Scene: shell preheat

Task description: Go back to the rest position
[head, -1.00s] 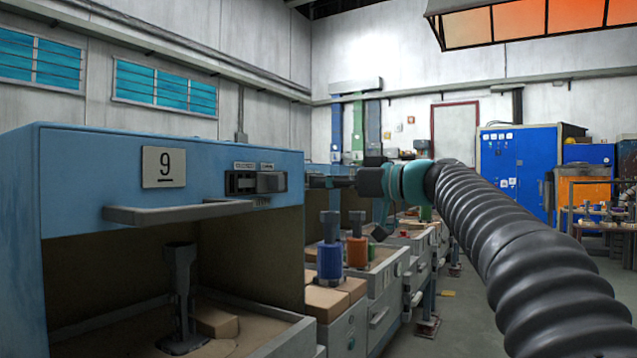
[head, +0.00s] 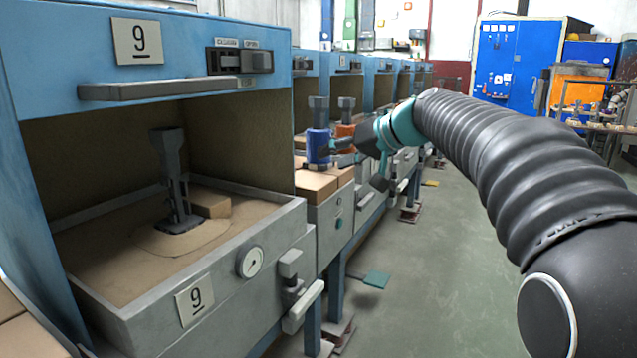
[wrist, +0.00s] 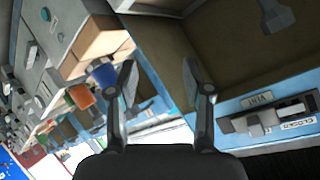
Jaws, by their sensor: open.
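My gripper (head: 345,152) is on the right side of the blue oven numbered 9 (head: 190,35), below its switch panel (head: 240,62). In the head view its fingers overlap the blue and orange pieces behind. In the wrist view my gripper (wrist: 160,80) has its two fingers spread with nothing between them. The oven's front is open. A dark grey post-like part (head: 172,175) stands upright on the sand bed inside, well left of my gripper.
A blue cylinder (head: 318,148) and an orange cylinder (head: 345,131) with grey tops stand on the neighbouring station, close to my gripper. A handle bar (head: 180,89) juts from the oven front.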

